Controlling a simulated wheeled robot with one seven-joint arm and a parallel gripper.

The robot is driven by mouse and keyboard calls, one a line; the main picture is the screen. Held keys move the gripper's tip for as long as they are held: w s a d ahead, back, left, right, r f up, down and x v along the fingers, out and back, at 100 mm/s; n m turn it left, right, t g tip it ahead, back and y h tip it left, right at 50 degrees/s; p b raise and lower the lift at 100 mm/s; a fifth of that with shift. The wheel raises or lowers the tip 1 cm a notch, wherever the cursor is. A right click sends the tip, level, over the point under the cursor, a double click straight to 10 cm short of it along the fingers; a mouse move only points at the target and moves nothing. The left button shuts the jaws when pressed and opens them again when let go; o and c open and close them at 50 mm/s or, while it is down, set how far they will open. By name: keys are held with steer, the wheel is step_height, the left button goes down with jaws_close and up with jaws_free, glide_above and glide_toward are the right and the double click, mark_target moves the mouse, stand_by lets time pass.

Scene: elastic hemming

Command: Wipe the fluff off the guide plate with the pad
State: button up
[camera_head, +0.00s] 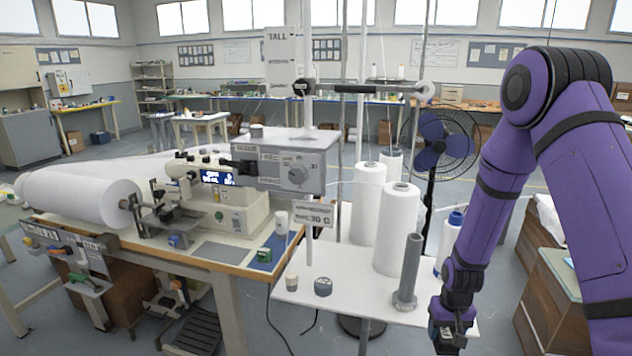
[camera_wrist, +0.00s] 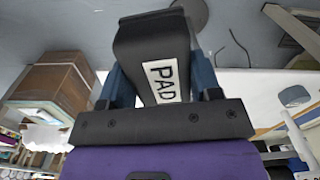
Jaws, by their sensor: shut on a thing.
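My gripper (camera_head: 453,322) hangs at the lower right of the head view, at the right end of the white stand. In the wrist view its two blue fingers are closed on the sides of a dark pad (camera_wrist: 150,42) with a white "PAD" label. The pad is in the air, well away from the sewing machine (camera_head: 235,205). A flat grey plate (camera_head: 222,255) lies on the table in front of the machine; I cannot tell whether it is the guide plate. I cannot make out any fluff at this size.
The white stand (camera_head: 335,308) carries tall thread cones (camera_head: 398,230), a grey post (camera_head: 409,268) and small items near its front. Brown boxes (camera_head: 560,290) stand at right.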

steer(key=w+a+r, duration=0.1)
steer(key=w+r, duration=0.2)
steer(key=w, duration=0.4)
steer(key=shift+a+n, duration=0.3)
steer(key=shift+n, duration=0.1)
